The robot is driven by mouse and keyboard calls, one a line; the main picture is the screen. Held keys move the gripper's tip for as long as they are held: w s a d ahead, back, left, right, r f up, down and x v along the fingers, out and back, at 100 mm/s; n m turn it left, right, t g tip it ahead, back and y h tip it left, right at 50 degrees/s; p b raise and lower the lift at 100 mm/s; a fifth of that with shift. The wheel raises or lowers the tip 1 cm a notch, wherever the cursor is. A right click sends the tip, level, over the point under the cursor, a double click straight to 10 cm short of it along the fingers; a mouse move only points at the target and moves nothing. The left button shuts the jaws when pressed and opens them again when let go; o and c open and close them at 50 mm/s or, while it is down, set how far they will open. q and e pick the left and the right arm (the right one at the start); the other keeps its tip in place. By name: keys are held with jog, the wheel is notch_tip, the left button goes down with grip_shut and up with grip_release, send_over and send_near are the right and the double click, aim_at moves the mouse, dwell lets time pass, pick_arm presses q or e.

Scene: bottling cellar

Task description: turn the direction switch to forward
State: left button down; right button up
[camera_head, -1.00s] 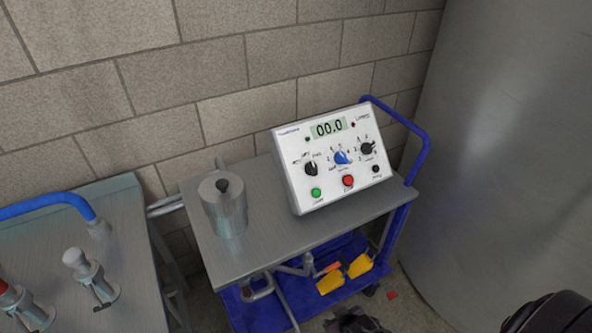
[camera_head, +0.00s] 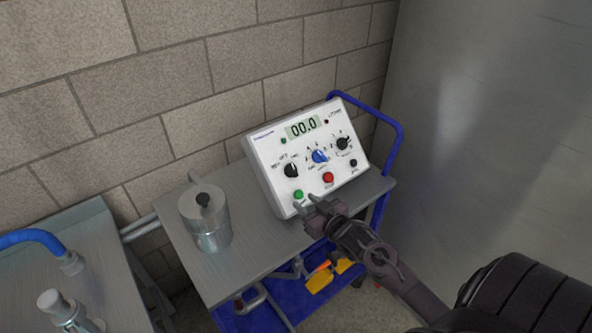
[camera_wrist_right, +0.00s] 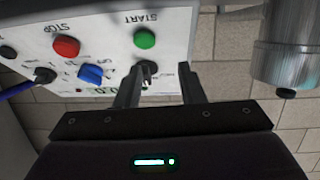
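The white control box (camera_head: 262,158) stands tilted back on a grey cart, its display reading 00.0. The direction switch (camera_head: 291,170) is the black knob at the left of its row, above the green START button (camera_head: 298,194). I cannot read its pointer setting surely. My right gripper (camera_head: 309,203) is open and empty in front of the box's lower edge. In the right wrist view, the panel is upside down and the switch (camera_wrist_right: 146,70) shows beyond my two spread fingers (camera_wrist_right: 160,88), between them in the picture; no contact is visible. My left gripper is not in view.
A blue knob (camera_head: 319,156), another black knob (camera_head: 343,143) and a red STOP button (camera_head: 328,177) share the panel. A metal canister (camera_head: 208,222) stands left of the box. A blue cart handle (camera_head: 398,140) rises at right, before a large steel tank (camera_head: 480,150).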

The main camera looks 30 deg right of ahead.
aim_at(293, 167)
jog(key=shift+w+d+r+t+y+p, duration=0.2)
jog(key=shift+w+d+r+t, duration=0.35)
jog(key=shift+w, duration=1)
jog(key=shift+w+d+r+t+y+p, duration=0.25)
jog(key=shift+w+r, duration=0.45)
jog(key=shift+w, duration=0.9)
jog(key=shift+w+d+r+t+y+p, duration=0.15)
jog(key=shift+w+d+r+t, duration=0.4)
jog(key=shift+w, duration=1)
jog(key=shift+r, duration=0.1)
grip_shut()
